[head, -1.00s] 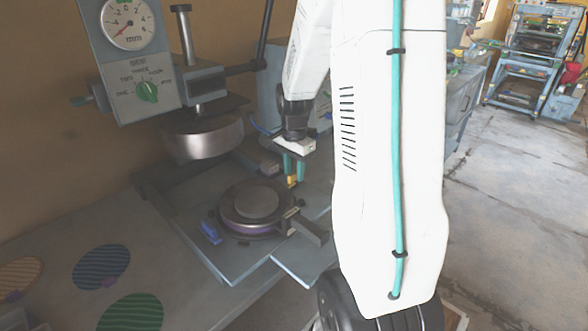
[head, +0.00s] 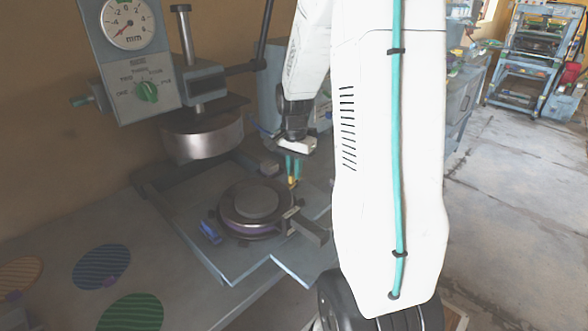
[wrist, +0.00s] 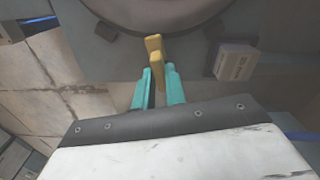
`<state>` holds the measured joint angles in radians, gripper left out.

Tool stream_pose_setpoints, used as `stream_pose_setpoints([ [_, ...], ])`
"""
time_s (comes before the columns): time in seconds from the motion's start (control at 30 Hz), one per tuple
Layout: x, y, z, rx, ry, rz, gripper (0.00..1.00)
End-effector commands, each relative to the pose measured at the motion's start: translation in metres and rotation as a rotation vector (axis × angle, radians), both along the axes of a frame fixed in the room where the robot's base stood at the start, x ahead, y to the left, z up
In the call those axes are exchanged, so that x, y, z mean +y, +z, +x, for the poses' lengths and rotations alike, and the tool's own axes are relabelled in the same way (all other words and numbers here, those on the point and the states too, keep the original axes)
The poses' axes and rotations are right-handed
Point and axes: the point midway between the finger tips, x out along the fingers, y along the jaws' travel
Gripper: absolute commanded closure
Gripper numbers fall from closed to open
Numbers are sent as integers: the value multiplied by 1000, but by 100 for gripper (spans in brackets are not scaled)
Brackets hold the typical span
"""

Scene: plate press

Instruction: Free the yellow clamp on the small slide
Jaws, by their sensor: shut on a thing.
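The yellow clamp (wrist: 154,47) shows in the wrist view as a short yellow lever between the fingertips. My gripper (wrist: 157,78), with teal fingers, is shut on its near end. In the head view the clamp (head: 293,182) is a small yellow spot at the tips of my gripper (head: 293,170), at the back right of the round plate holder. The small slide (head: 230,262) is a grey plate carrying the round dark holder (head: 257,201). The clamp's far end lies close to the round part's rim; I cannot tell if it touches.
The press head (head: 203,138) hangs behind the holder, below a dial gauge (head: 129,24) and a green knob (head: 147,91). A blue clamp (head: 209,232) sits at the holder's left. A grey labelled block (wrist: 234,61) stands right of my fingers in the wrist view.

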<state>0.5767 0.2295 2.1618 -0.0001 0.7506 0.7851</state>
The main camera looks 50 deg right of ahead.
Motion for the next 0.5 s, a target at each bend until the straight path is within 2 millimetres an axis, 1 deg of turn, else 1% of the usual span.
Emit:
stream_pose_setpoints([
  [0.5, 0, 1, 0, -1, 486, -1, 100],
])
